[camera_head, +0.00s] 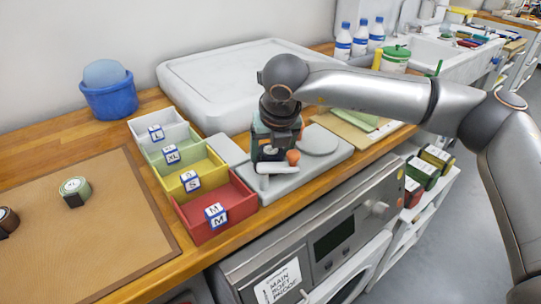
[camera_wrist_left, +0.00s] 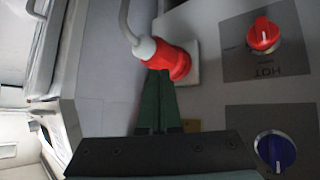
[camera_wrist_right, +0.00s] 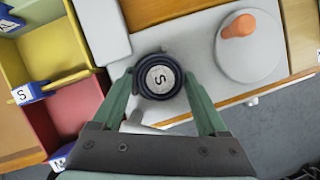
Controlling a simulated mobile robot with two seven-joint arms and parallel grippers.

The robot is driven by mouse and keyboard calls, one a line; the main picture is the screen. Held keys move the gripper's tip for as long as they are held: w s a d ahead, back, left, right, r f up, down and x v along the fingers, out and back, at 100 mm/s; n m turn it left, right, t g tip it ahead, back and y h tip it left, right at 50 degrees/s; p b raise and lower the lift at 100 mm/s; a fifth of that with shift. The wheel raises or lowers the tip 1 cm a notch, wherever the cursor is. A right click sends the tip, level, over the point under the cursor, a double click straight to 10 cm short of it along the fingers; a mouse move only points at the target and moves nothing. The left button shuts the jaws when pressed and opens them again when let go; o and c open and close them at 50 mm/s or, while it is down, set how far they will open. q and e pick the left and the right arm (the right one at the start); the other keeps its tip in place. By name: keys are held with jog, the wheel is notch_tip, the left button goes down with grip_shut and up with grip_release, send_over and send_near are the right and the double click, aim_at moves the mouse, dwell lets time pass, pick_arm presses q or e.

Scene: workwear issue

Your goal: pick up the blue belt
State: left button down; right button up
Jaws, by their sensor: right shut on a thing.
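The blue belt (camera_wrist_right: 160,80) is a dark navy roll with a pale round label marked S. In the right wrist view it sits between the two green fingers of my right gripper (camera_wrist_right: 162,88), which is shut on it. In the head view my right gripper (camera_head: 272,158) is over the grey scale-like slab (camera_head: 322,158), and the belt is mostly hidden there. I cannot tell its exact height above the slab. My left gripper (camera_wrist_left: 164,75) is outside the head view; its green fingers are together and empty, near a red tap fitting (camera_wrist_left: 168,62).
Grey, green, yellow (camera_head: 207,172) and red (camera_head: 238,203) bins labelled L, XL, S and M stand left of the slab. A brown mat (camera_head: 95,235) holds a green roll (camera_head: 75,191) and a brown roll (camera_head: 8,221). A blue tub (camera_head: 110,100) stands behind.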

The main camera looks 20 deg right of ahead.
jog(key=shift+c, duration=0.7)
jog(key=shift+r, duration=0.15)
